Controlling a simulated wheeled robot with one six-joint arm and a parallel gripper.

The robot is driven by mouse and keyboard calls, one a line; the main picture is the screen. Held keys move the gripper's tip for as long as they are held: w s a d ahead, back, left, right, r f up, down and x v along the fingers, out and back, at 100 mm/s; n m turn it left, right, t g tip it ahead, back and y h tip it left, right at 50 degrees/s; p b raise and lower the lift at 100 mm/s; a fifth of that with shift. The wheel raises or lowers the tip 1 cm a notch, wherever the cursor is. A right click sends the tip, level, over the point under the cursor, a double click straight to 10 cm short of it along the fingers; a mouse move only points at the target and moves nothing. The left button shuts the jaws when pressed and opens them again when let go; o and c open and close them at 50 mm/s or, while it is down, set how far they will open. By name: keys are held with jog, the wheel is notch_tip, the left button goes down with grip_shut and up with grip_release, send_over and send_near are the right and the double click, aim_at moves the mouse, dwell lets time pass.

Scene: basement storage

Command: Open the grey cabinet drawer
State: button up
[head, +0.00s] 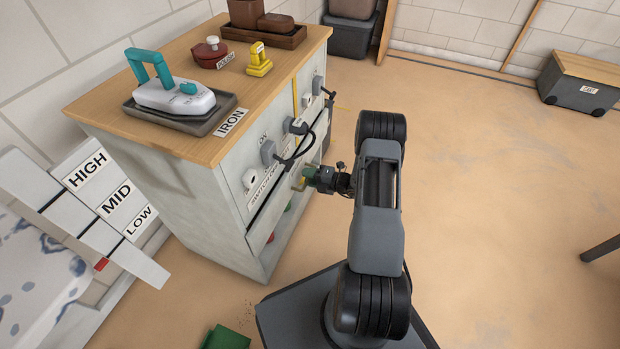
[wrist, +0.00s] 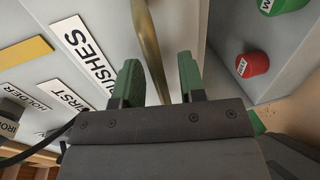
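The grey cabinet (head: 215,195) with a wooden top stands left of my arm. Its drawer front (head: 262,232) lies below a label strip, with a dark gap along its upper edge. A brass handle (head: 298,187) shows beside my gripper (head: 309,173), which is at the cabinet front. In the wrist view, the brass handle (wrist: 149,45) runs between the two green fingertips of my gripper (wrist: 160,80). The fingers are apart, with visible room on both sides of the handle. Whether either finger touches it cannot be told.
Switches and a black cable (head: 300,152) sit on the cabinet front above the drawer. A red knob (wrist: 252,66) and a green knob show right of the handle. An iron (head: 175,97) rests on top. A green object (head: 226,338) lies on the floor.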

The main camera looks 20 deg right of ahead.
grip_shut()
dwell(0.4)
